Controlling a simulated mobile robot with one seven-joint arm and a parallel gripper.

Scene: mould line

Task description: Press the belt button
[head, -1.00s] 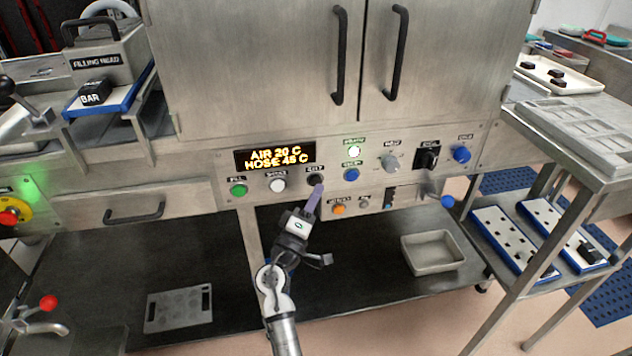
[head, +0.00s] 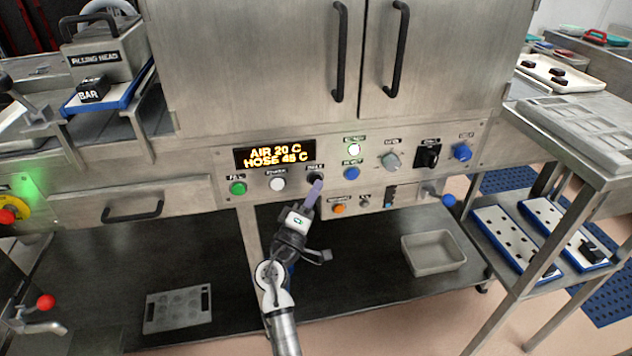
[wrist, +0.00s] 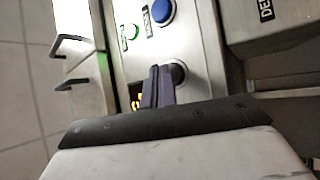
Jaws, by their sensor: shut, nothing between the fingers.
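The belt button is a black round button (head: 315,177) on the steel control panel, under a small label below the orange display. My gripper (head: 317,184) is shut and empty, its purple-grey fingers pointing up at this button and covering its lower part. In the wrist view the closed fingers (wrist: 165,70) overlap the left side of the black button (wrist: 179,73). I cannot tell whether the tips touch it or stop just short.
An orange button (head: 339,209) sits lower right. Cabinet doors (head: 300,60) rise above; a shelf with a grey bin (head: 433,253) lies below.

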